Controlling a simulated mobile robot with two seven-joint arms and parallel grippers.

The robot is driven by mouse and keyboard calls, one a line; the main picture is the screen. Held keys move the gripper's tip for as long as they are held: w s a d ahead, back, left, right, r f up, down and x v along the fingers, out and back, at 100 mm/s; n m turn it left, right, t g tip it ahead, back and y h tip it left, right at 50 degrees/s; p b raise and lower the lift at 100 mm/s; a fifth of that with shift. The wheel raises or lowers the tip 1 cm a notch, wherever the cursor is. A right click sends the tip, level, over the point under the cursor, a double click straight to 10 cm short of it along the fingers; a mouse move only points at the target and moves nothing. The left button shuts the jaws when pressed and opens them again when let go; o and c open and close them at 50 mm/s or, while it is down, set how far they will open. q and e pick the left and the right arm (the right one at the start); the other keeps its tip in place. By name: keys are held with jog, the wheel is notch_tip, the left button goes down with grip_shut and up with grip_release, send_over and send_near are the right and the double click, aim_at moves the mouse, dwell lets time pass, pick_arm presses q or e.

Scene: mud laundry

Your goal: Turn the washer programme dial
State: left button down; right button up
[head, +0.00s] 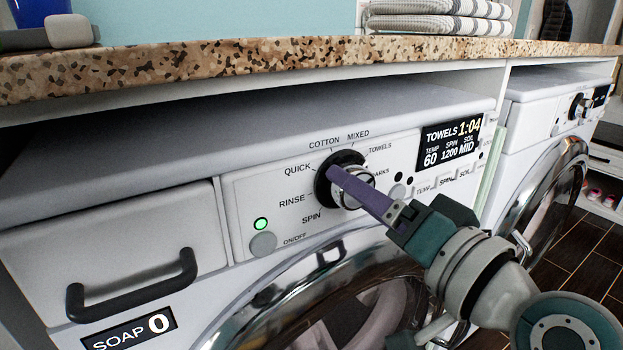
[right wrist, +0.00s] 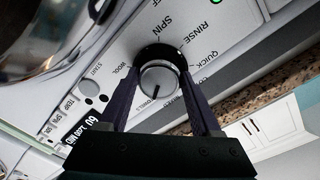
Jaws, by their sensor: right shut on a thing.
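The washer programme dial (head: 352,199) is a round silver knob with a black ring on the white front panel, circled by programme names such as COTTON, MIXED and TOWELS. My right gripper (head: 345,181) is shut on the dial, its purple fingers reaching in from the lower right. In the right wrist view the fingers (right wrist: 161,76) lie on either side of the dial (right wrist: 158,78), and its dark mark points towards the TOWELS label. The display (head: 450,141) reads TOWELS 1:04, 60, 1200, MID. My left gripper is not in view.
A green light (head: 260,224) glows above the ON/OFF button (head: 263,244). The soap drawer (head: 120,255) is at the left, and the washer's round door (head: 215,338) is below. A speckled counter (head: 250,62) overhangs the washer. A second machine (head: 540,118) stands at the right.

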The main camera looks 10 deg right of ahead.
dwell(0.5)
jog(key=o, duration=1.4)
jog(key=p+v, duration=0.1)
jog(key=v, duration=0.9)
jog(key=shift+r, duration=0.1)
